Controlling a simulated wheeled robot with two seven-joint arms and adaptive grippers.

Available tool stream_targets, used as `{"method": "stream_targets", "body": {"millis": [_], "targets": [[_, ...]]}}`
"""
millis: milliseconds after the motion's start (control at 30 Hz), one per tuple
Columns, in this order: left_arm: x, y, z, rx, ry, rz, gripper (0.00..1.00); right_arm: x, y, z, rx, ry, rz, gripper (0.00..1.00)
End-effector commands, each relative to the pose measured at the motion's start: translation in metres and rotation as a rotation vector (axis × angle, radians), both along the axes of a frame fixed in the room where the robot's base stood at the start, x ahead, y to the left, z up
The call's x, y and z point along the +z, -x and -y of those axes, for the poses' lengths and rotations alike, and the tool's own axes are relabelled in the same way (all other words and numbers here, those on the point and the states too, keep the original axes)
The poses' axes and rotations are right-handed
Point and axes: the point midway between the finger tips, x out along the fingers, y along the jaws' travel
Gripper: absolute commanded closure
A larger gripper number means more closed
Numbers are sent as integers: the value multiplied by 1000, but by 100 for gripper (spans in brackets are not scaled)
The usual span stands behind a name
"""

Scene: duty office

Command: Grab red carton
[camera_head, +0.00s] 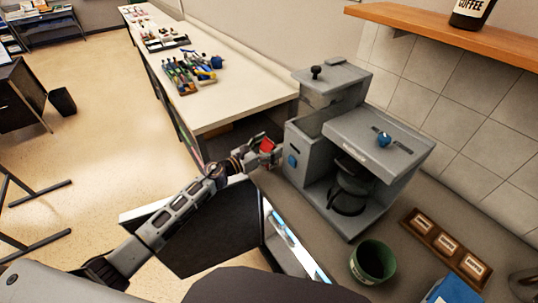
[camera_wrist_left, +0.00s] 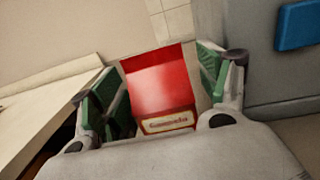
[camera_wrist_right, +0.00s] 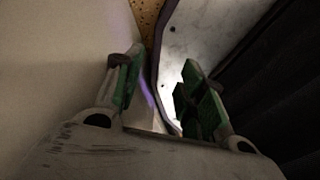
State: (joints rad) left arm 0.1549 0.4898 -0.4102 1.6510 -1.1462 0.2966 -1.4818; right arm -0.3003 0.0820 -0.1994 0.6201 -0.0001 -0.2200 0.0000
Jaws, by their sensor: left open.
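The red carton (camera_wrist_left: 160,88) stands between the two green-padded fingers of my left gripper (camera_wrist_left: 160,92) in the left wrist view. A pale label shows on its lower part. A gap shows on the carton's left side; the right finger is close to it, and I cannot tell if it touches. In the head view the carton (camera_head: 267,145) is a small red patch at my left gripper (camera_head: 266,153), beside the coffee machine. My left gripper is open around it. My right gripper (camera_wrist_right: 165,90) shows in its own wrist view, fingers apart, with no object between them.
The grey coffee machine (camera_head: 352,150) stands just right of my left gripper. A green cup (camera_head: 372,262) and a wooden box with compartments (camera_head: 446,246) are on the counter nearer me. A long pale counter (camera_head: 225,95) with tools lies beyond. An open dark door is below my left arm.

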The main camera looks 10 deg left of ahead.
Motion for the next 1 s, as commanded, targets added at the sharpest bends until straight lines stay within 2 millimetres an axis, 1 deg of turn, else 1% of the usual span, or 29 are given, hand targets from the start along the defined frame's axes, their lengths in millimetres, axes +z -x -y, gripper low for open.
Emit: {"method": "stream_targets", "body": {"millis": [367, 800, 833, 1000], "targets": [[0, 0, 0, 0, 0, 0, 24, 0, 0, 0, 1, 0, 0, 60], [0, 0, 0, 0, 0, 0, 81, 0, 0, -3, 0, -3, 0, 60], [0, 0, 0, 0, 0, 0, 83, 0, 0, -4, 0, -4, 0, 60], [1, 0, 0, 0, 0, 1, 83, 0, 0, -4, -1, -4, 0, 60]]}}
